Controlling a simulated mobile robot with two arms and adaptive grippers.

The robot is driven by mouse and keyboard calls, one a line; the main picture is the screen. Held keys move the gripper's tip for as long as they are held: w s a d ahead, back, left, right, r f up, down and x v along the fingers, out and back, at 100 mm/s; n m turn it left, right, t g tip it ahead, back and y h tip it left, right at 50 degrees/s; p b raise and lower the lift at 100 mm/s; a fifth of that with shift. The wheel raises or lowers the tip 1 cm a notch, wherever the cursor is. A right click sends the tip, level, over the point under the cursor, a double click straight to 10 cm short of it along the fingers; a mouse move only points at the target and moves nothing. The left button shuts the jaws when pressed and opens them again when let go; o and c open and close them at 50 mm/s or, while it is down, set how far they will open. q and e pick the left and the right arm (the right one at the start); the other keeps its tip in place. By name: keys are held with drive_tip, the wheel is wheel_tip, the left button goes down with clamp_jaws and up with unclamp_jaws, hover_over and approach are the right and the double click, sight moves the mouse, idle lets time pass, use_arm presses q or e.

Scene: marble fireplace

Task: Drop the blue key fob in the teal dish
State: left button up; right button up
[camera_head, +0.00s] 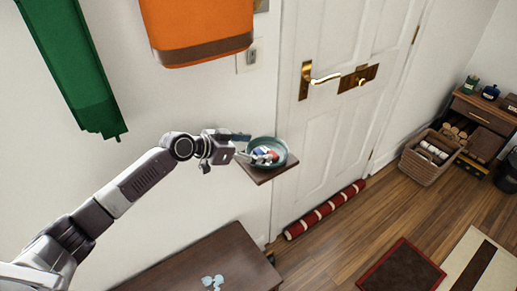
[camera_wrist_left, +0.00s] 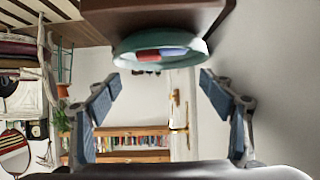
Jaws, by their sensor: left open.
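The teal dish (camera_head: 283,146) stands on a small brown wall shelf (camera_head: 285,170) beside the door. Small blue, red and white things lie in it; the blue piece (camera_head: 260,150) looks like the blue key fob, but it is too small to be certain. My left gripper (camera_head: 240,147) is open at the dish's left side, near its rim. In the left wrist view its two fingers stand wide apart with nothing between them. The dish (camera_wrist_left: 125,58) shows above them there, with a blue piece (camera_wrist_left: 174,51) and a red piece (camera_wrist_left: 147,55) inside. My right gripper is not in view.
A dark bench (camera_head: 195,262) with pale blue pieces (camera_head: 212,282) is below. The white door (camera_head: 335,120) with brass handle is right of the shelf. A red draught roll (camera_head: 325,210) lies below it.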

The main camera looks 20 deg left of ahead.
use_arm(q)
drive_tip(key=v, duration=0.6)
drive_tip(key=shift+b, duration=0.4)
drive_tip(key=shift+s+f, duration=0.1)
drive_tip(key=shift+s, duration=0.05)
